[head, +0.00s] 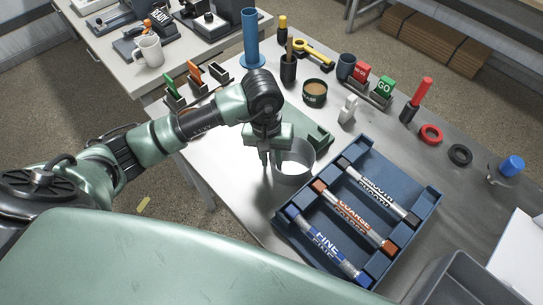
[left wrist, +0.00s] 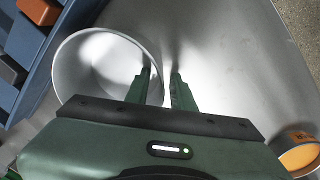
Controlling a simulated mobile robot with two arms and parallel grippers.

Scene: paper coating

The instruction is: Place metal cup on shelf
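The metal cup (head: 294,176) is a wide, open silver cylinder standing upright on the table, just left of the blue tray. In the left wrist view the cup (left wrist: 92,72) shows from above and looks empty. My left gripper (head: 267,161) points down at the cup's left side. In the left wrist view its fingers (left wrist: 162,86) are apart, one over the inside of the cup and the other outside, with the rim between them. Whether either finger touches the wall cannot be told. I cannot pick out a shelf. My right gripper is not in view.
The blue tray (head: 429,205) holds several labelled markers close beside the cup. A grey bin (head: 458,283) is at lower right. Bare table lies left of the cup.

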